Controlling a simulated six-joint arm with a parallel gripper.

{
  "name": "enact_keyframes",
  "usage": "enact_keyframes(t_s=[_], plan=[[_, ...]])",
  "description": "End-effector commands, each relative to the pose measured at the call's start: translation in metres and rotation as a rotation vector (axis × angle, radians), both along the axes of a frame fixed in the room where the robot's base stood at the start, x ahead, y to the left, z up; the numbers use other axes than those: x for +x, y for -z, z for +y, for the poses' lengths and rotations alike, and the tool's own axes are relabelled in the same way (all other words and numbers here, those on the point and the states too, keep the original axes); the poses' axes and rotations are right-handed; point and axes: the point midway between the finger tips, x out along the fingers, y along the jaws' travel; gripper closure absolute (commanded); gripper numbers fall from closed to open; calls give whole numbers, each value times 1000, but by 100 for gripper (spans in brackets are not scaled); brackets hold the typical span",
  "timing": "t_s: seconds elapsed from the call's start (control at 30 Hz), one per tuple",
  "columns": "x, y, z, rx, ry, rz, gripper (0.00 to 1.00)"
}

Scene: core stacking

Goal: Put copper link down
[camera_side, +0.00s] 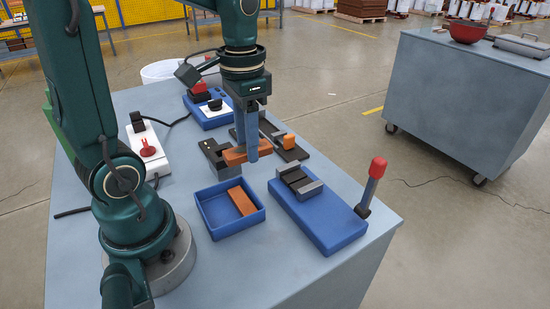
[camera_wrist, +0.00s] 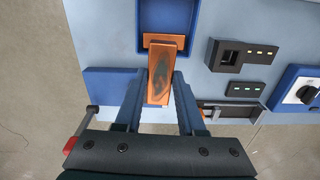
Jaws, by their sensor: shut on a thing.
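My gripper (camera_side: 247,151) is shut on a flat copper link (camera_side: 233,156) and holds it among the dark blocks in the middle of the table. In the wrist view this copper link (camera_wrist: 164,62) sticks out lengthwise between the two blue-grey fingers (camera_wrist: 160,98). A second copper piece (camera_side: 242,201) lies in the blue tray (camera_side: 206,218); its edge shows in the wrist view (camera_wrist: 149,38) behind the held link. From these views I cannot tell whether the held link touches anything below it.
A dark block (camera_side: 213,152) stands left of my gripper, and a dark block with an orange part (camera_side: 289,142) stands right. A blue clamp fixture (camera_side: 325,222) with a red-handled lever (camera_side: 378,168) is at front right. A white switch box (camera_side: 148,148) stands at left.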

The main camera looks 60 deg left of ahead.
Motion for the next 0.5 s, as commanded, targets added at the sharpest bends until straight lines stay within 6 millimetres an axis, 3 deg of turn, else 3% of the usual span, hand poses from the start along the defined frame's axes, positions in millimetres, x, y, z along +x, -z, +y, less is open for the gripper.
enact_keyframes(t_s=[0.2, 0.5], plan=[[36, -23, -17, 1, 23, -9, 100], [46, -41, -21, 1, -44, -7, 100]])
